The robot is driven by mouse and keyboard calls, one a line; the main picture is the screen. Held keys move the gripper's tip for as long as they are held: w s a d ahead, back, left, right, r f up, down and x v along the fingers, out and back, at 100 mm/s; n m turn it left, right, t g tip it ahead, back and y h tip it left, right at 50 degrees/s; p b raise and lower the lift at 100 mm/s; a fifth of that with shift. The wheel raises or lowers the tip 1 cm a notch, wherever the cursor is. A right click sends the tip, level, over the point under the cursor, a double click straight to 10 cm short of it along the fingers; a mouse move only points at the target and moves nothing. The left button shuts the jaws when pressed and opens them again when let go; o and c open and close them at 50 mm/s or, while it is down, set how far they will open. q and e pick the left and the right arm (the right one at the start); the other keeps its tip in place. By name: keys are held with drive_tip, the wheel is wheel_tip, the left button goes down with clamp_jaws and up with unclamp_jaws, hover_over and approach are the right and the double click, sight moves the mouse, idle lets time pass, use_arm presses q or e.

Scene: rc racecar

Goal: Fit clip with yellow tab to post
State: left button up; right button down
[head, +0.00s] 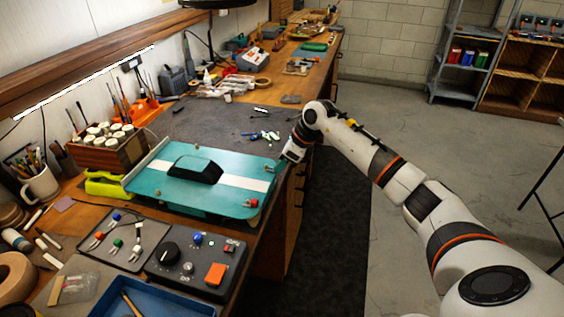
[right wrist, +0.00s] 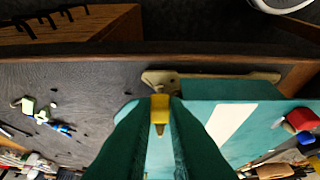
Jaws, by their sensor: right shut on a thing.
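The clip with yellow tab (right wrist: 160,108) is between the fingers of my right gripper (right wrist: 158,120), which is shut on it. In the head view my right gripper (head: 286,159) is at the far right corner of the teal car body (head: 205,196), which has a white stripe and a black cockpit. In the right wrist view the clip is over or beside the corner of that body (right wrist: 255,125). The post there is not clearly visible, and I cannot tell whether the clip touches it. A red-tabbed clip (head: 251,203) sits at the near right corner. My left gripper is not in view.
Small green and blue parts (head: 262,136) lie on the grey mat (head: 215,122).

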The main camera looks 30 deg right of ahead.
drive_tip(key=shift+w+a+f, duration=0.1)
drive_tip(key=shift+w+a, duration=0.55)
drive_tip(key=shift+w, duration=0.05)
idle(1.0)
drive_tip(key=c, duration=1.4)
unclamp_jaws()
drive_tip(key=shift+o, duration=0.2)
drive_tip(key=b+v, duration=0.2)
drive_tip(key=v, duration=1)
drive_tip(key=shift+b, duration=0.3)
